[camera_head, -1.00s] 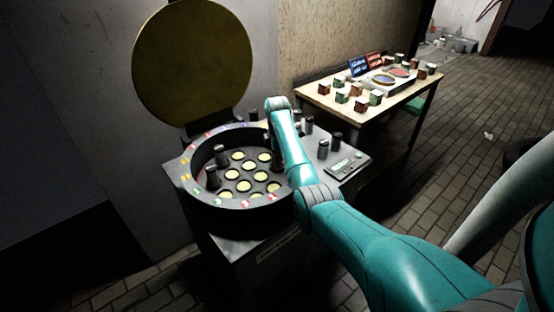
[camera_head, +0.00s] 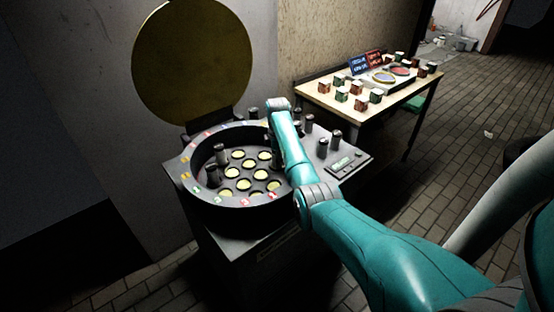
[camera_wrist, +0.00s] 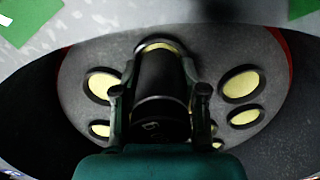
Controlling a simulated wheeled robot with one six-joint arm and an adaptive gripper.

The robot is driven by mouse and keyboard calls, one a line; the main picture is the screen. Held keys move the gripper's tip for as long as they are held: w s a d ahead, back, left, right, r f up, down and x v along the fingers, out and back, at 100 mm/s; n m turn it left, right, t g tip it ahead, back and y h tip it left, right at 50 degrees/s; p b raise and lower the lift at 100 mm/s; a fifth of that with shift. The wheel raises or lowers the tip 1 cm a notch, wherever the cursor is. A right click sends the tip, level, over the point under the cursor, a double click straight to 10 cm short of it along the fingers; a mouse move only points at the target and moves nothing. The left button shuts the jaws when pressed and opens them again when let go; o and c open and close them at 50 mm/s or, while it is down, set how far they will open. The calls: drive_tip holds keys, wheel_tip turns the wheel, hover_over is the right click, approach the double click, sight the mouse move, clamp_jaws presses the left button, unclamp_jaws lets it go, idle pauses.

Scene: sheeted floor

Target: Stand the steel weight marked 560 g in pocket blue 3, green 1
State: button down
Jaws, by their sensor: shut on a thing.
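My gripper (camera_wrist: 160,95) is shut on a dark cylindrical weight (camera_wrist: 158,75) in the wrist view. The weight is over the pocketed floor of the round drum; a mark on its side is too partial to read. The drum (camera_head: 240,205) is dark, with yellow-bottomed pockets and coloured tags on its rim. Which pocket is blue 3, green 1 cannot be told. In the wrist view a pocket (camera_wrist: 160,45) shows partly behind the weight's far end; whether the weight touches it is unclear.
Two dark weights (camera_head: 213,174) stand inside the drum at its left. Several more (camera_head: 322,148) stand on the deck to the right, near a small display unit (camera_head: 345,165). A round yellow lid (camera_head: 192,60) stands up behind. A table (camera_head: 330,100) with small blocks is farther back.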

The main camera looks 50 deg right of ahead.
drive_tip(key=shift+f, duration=0.1)
drive_tip(key=c, duration=0.6)
unclamp_jaws()
drive_tip(key=shift+o, duration=0.2)
drive_tip(key=shift+f, duration=0.1)
wheel_tip(320, 180, up, 12)
drive_tip(key=shift+r, duration=0.1)
